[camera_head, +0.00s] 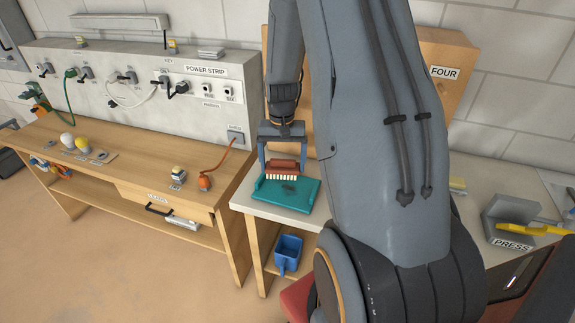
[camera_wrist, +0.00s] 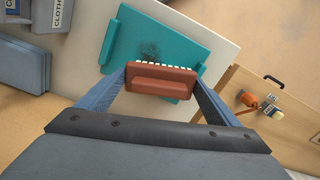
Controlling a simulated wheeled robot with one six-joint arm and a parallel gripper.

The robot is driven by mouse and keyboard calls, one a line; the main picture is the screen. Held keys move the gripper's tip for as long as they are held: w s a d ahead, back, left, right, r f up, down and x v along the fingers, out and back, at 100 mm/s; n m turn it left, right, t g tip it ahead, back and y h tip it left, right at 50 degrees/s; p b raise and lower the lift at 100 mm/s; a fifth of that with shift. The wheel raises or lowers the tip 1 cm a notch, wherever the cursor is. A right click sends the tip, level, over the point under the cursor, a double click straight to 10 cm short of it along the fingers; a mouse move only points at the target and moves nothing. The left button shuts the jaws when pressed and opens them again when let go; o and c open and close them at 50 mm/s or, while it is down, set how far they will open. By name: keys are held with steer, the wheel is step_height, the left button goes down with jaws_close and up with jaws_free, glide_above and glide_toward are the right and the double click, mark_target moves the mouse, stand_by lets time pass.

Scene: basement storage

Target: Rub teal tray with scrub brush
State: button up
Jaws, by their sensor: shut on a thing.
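The teal tray (camera_head: 300,203) lies on the white tabletop, with a dark smudge on its surface. It also fills the upper middle of the wrist view (camera_wrist: 185,32), where the dark smudge (camera_wrist: 150,50) shows just beyond the brush. My gripper (camera_head: 281,165) is shut on the scrub brush (camera_head: 284,164), a red-brown block with pale bristles. In the wrist view, the brush (camera_wrist: 162,82) sits crosswise between both fingers. The brush is over the tray's far part, bristles facing down. I cannot tell whether the bristles touch the tray.
A wooden bench (camera_head: 120,165) with a power strip panel (camera_head: 130,85) stands at the left. A blue bin (camera_head: 288,252) sits below the white table (camera_head: 262,208). A grey press (camera_head: 510,215) with a yellow handle is at the right. My arm hides the table's middle.

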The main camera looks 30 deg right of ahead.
mark_target(268, 162)
steer(key=shift+w+a+r, duration=0.1)
steer(key=shift+w+a, duration=0.65)
steer(key=shift+w, duration=0.3)
steer(key=shift+w+a+r, duration=0.1)
steer(key=shift+w+a, duration=0.65)
steer(key=shift+w, duration=0.25)
step_height(268, 162, up, 2)
steer(key=shift+r, duration=1.95)
steer(key=shift+r, duration=0.1)
steer(key=shift+r, duration=1.4)
